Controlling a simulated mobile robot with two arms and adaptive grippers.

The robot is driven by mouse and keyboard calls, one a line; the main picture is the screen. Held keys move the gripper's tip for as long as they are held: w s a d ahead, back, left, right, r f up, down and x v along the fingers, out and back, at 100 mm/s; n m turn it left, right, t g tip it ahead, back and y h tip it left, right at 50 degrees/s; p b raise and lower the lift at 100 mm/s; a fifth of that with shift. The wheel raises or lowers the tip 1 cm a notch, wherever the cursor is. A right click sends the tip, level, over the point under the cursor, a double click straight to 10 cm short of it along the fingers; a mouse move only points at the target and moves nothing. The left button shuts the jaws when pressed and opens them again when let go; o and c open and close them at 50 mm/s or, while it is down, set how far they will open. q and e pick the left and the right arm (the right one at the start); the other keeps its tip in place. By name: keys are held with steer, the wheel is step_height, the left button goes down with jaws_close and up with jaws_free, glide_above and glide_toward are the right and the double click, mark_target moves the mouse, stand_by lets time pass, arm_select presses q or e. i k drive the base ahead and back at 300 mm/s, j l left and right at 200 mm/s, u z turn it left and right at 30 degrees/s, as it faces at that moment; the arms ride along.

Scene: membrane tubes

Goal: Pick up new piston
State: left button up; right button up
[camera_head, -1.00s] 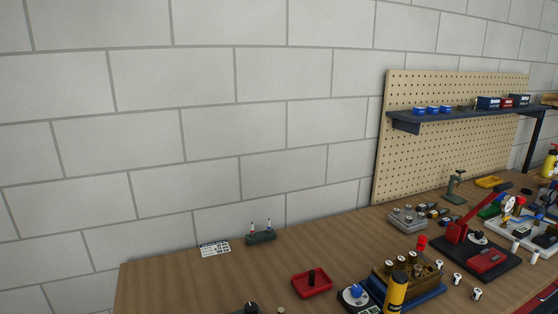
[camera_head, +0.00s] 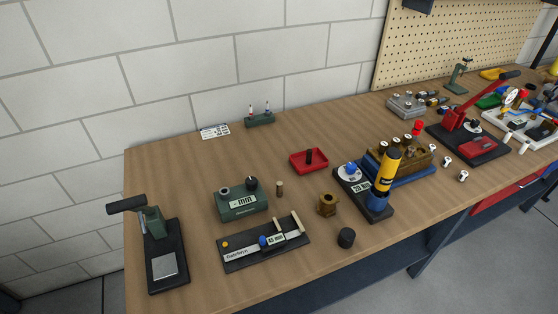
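No part labelled as the new piston can be made out, and I cannot tell which small part it is. A dark upright cylinder (camera_head: 310,156) stands in a shallow red tray (camera_head: 296,163) at mid-table. A small brown pin (camera_head: 280,188) stands beside a green device (camera_head: 239,202) with a dial knob. A brass-coloured cylindrical part (camera_head: 327,203) and a short black cylinder (camera_head: 346,238) stand nearer the front edge. Neither of my grippers shows in the view.
A black lever press (camera_head: 164,260) stands at the table's left end. A sliding gauge (camera_head: 265,244) lies at the front. The wooden tabletop (camera_head: 190,165) is bare at back left.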

mark_target(279, 184)
steer(key=k+j+u, duration=0.2)
steer(key=j, duration=0.2)
steer(key=k+j+u, duration=0.2)
steer(key=j, duration=0.25)
steer(key=j+u, duration=0.2)
steer(key=j, duration=0.2)
